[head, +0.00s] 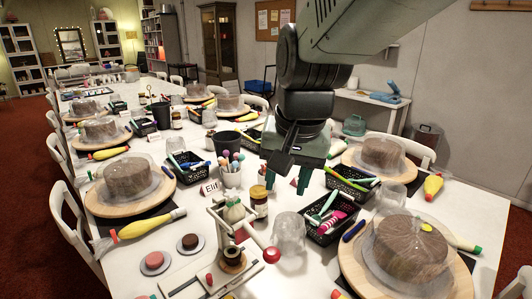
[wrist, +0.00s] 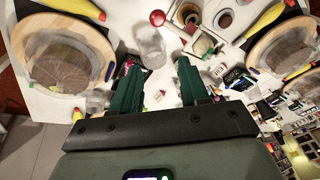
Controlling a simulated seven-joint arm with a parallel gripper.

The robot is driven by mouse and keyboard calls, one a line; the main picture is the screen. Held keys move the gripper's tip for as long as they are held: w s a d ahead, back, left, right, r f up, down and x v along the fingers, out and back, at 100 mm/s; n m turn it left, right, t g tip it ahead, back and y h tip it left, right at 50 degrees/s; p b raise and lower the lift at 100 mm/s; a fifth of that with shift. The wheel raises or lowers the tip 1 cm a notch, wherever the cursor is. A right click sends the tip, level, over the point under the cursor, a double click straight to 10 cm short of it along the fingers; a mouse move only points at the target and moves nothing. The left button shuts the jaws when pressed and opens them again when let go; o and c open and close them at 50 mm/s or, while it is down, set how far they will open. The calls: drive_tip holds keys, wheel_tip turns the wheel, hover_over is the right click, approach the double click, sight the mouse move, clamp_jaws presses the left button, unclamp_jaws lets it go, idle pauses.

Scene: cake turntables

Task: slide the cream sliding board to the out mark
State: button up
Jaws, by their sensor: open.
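A small cream board (head: 240,280) lies at the table's near edge under a cream frame (head: 222,222) with a red ball knob (head: 271,254). A dark slot and a red piece show on the board. I cannot tell which part slides, and no out mark is readable. My gripper (head: 287,182) is open and empty, above the table beyond and to the right of the board. In the wrist view its green fingers (wrist: 160,85) are apart, with the knob (wrist: 157,18) and part of the frame (wrist: 203,45) beyond them.
A clear upturned cup (head: 289,232) and a jar (head: 259,200) stand near the frame. A black basket (head: 330,217) of tools is to the right. Covered cakes on wooden turntables (head: 350,262) flank the middle. Two small discs (head: 154,262) lie left of the board.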

drive_tip(key=w+a+f+m+g, duration=0.1)
drive_tip(key=w+a+f+g, duration=0.1)
drive_tip(key=w+a+f, duration=0.6)
drive_tip(key=m+g+h, duration=0.1)
hover_over(208, 276)
wheel_tip(208, 276, down, 18)
wheel_tip(208, 276, down, 9)
drive_tip(key=shift+d+f, duration=0.1)
drive_tip(key=shift+f, duration=0.1)
drive_tip(key=shift+w, duration=0.1)
clamp_jaws()
drive_tip(key=shift+s+a, duration=3.65)
